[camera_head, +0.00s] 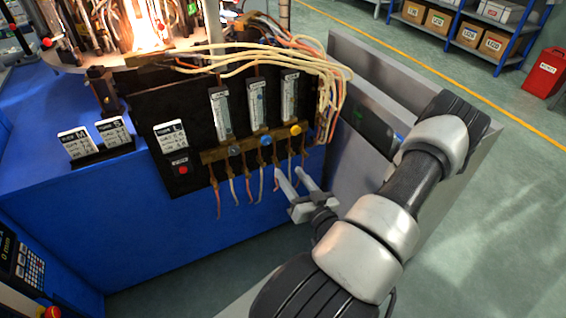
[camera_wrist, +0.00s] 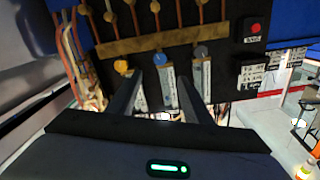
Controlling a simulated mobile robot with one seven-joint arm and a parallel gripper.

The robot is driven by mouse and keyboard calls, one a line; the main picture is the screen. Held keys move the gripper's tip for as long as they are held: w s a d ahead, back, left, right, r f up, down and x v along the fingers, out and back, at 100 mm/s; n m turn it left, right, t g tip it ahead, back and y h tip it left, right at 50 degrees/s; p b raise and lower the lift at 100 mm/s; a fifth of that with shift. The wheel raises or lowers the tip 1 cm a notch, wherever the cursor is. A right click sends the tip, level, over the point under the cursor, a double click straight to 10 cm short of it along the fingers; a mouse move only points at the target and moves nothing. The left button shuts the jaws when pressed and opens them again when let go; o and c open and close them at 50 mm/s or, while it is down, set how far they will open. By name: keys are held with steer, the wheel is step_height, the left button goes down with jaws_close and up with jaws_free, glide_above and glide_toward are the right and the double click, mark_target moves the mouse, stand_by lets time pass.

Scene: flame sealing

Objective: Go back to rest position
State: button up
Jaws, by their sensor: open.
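My gripper (camera_head: 295,184) is open and empty in the head view, with its two fingers pointing toward the black valve panel (camera_head: 150,108). The fingers are just in front of and below the brass manifold (camera_head: 222,153) with its yellow knob (camera_head: 295,130) and blue knob (camera_head: 265,140). In the wrist view, my gripper's two fingers (camera_wrist: 160,95) stand apart. Between and behind them are the blue knob (camera_wrist: 159,59) and the flow gauges (camera_wrist: 168,85). The yellow knob (camera_wrist: 121,66) shows to the left of the fingers. I cannot tell whether a finger touches anything.
Loose hoses (camera_head: 262,185) hang below the manifold close to my fingers. A grey panel (camera_head: 385,90) stands right of the machine beside my arm. A blue cabinet (camera_head: 170,235) is below. Shelves with boxes (camera_head: 465,33) and a red bin (camera_head: 545,72) are far back. The green floor at right is clear.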

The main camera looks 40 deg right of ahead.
steer(key=shift+v, duration=0.95)
steer(key=shift+w, duration=0.1)
